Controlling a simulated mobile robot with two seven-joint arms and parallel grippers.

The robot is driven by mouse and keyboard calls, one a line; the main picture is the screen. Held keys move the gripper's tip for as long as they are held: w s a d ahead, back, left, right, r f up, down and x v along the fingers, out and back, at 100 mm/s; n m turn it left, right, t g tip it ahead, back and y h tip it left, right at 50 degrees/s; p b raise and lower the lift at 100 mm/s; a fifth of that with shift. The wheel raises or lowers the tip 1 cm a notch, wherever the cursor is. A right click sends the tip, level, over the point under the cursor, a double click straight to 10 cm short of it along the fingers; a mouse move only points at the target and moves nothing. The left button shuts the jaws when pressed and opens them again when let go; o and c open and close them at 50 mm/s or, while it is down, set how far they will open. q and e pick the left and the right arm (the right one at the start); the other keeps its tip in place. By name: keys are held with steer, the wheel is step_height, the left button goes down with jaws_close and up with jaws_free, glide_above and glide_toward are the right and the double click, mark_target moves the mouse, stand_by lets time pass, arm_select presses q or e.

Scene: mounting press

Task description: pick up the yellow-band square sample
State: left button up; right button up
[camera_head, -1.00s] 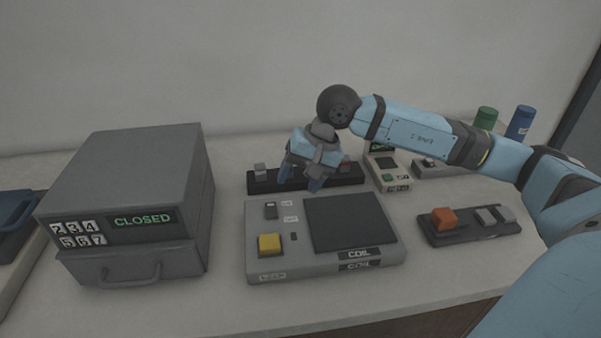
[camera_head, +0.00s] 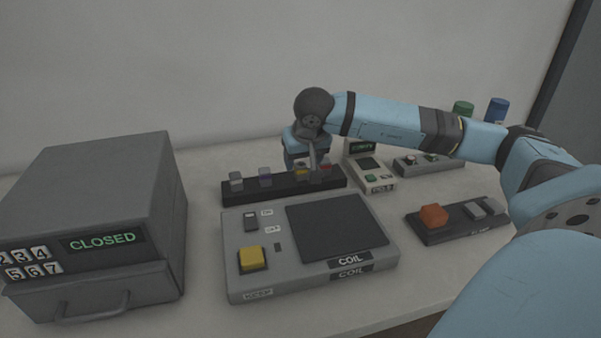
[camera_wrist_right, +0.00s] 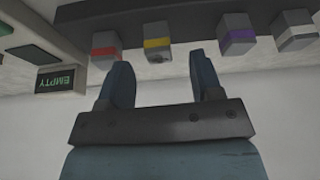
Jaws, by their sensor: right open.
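The yellow-band square sample (camera_wrist_right: 157,42) is a grey block with a yellow stripe, standing in a dark rack (camera_head: 245,191). In the head view it (camera_head: 301,171) is partly hidden by my right gripper. My right gripper (camera_head: 312,165) is at the rack, right above its right part. In the right wrist view its two fingers (camera_wrist_right: 163,82) are spread, with nothing between them. The yellow-band sample lies just beyond the fingertips, between them and nearer the left finger. My left gripper is not in view.
Red-band (camera_wrist_right: 104,48), purple-band (camera_wrist_right: 236,36) and white-band (camera_wrist_right: 293,32) samples stand in the same rack. A coil panel (camera_head: 237,215) with a yellow button lies in front. A grey box reading CLOSED (camera_head: 95,190) is at the left. A small display unit (camera_head: 370,170) stands just right of the rack.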

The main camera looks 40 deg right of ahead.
mark_target(301, 165)
steer(key=x, duration=0.5)
steer(key=shift+d+r+b, duration=0.1)
steer(key=shift+d+b, duration=0.1)
steer(key=shift+b, duration=0.15)
steer(key=shift+c, duration=0.4)
jaws_close()
steer(key=shift+r, duration=0.1)
step_height(301, 165, up, 20)
steer(key=p, duration=0.3)
steer(key=shift+a, duration=0.1)
